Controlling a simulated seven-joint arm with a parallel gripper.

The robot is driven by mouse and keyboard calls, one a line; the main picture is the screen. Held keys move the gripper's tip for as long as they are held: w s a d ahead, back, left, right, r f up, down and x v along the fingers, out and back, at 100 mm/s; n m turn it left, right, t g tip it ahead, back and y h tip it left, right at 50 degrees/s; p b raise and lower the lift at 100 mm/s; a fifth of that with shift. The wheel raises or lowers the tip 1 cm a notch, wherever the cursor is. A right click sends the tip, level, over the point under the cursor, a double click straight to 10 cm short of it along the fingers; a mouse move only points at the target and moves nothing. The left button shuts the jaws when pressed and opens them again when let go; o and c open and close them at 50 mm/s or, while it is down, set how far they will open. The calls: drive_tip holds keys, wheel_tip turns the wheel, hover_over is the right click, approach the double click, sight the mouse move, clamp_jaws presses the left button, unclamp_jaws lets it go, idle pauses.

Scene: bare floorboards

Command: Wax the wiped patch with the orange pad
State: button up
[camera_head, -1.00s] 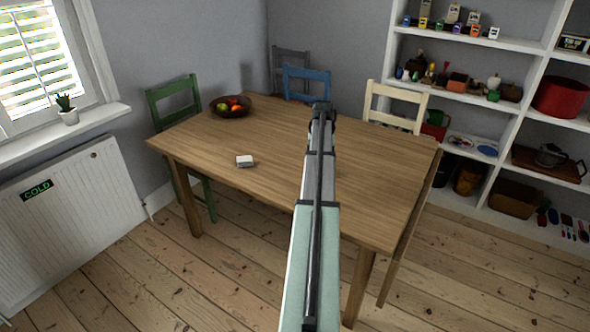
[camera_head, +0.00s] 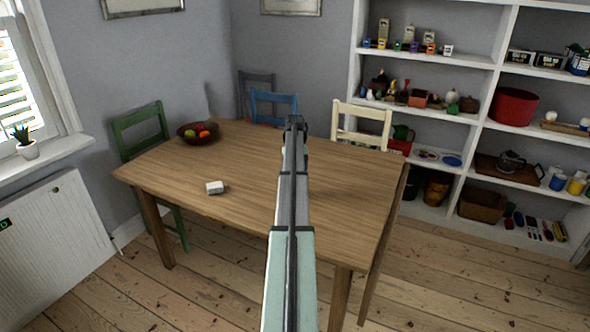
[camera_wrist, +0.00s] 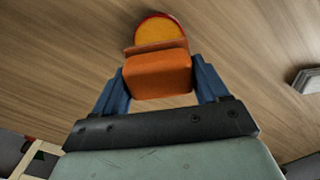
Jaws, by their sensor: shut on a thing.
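My gripper (camera_wrist: 158,80) shows in the wrist view with its blue fingers on either side of an orange pad (camera_wrist: 158,72), shut on it. Just beyond the pad is a round yellow-orange thing with a red rim (camera_wrist: 158,30); I cannot tell whether it touches the pad or is part of it. The wooden table top (camera_head: 345,190) lies beneath. No wiped patch stands out on the wood. In the head view my arm reaches over the middle of the table and hides the fingers and the pad.
A small white block (camera_head: 215,187) lies on the table left of my arm. A fruit bowl (camera_head: 198,134) stands at the far left corner. Green (camera_head: 140,135), blue (camera_head: 273,104) and cream (camera_head: 362,125) chairs stand around the table. Shelves (camera_head: 430,115) hold many items at the right.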

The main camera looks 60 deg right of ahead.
drive_tip(key=shift+f, duration=2.45)
drive_tip(key=shift+f, duration=0.6)
idle(0.4)
drive_tip(key=shift+r, duration=0.2)
drive_tip(key=shift+r, duration=3.4)
drive_tip(key=shift+w, duration=0.1)
